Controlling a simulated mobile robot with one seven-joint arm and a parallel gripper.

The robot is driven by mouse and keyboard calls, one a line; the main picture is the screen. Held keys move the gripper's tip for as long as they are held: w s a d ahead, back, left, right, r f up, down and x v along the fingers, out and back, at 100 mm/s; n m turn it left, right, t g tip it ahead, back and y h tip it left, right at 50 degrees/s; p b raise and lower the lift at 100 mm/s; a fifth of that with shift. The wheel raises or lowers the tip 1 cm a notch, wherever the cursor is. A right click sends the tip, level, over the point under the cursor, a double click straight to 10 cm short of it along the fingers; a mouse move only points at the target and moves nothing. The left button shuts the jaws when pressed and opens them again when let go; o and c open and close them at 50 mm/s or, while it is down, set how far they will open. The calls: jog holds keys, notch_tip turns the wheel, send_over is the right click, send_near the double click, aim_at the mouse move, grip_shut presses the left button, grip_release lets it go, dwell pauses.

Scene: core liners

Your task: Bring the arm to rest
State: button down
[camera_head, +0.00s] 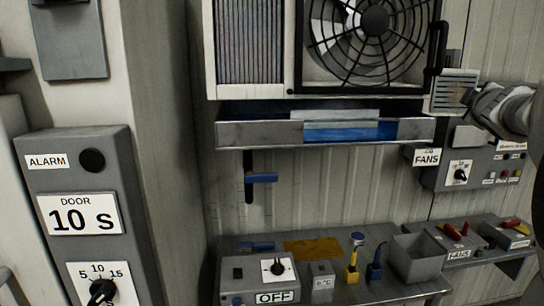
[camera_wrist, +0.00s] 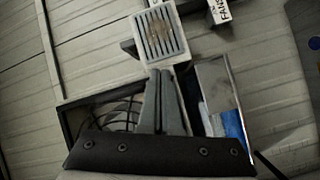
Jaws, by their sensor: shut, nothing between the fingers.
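My gripper (camera_head: 474,98) shows at the right edge of the head view, in front of the ribbed wall. It is beside a small grey louvred box (camera_head: 453,90), to the right of the fan housing. In the wrist view its two grey fingers (camera_wrist: 160,74) are together with nothing between them. Their tips point at the louvred box (camera_wrist: 160,32); I cannot tell whether they touch it. Part of my arm is cut off by the right edge of the head view.
A caged fan (camera_head: 375,20) is above a metal tray (camera_head: 260,133) with blue and white contents. A FANS control box (camera_head: 459,175) is below my gripper. A bench (camera_head: 400,292) with switches and connectors runs below. An ALARM panel (camera_head: 75,180) stands at left.

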jog(key=s+a+f+m+g+y, duration=0.4)
jog(key=s+a+f+g, duration=0.1)
jog(key=s+a+f, duration=0.8)
jog(key=s+a+f+m+g+y, duration=0.3)
jog(key=s+a+f+m+g, duration=0.1)
jog(key=s+a+f, duration=0.9)
jog(key=s+a+g, duration=0.1)
jog(key=s+a, duration=0.3)
jog(key=a, duration=0.2)
jog(key=shift+s+a+f+y, duration=0.2)
jog(key=shift+a+f+y, duration=0.1)
jog(key=shift+a+y, duration=0.1)
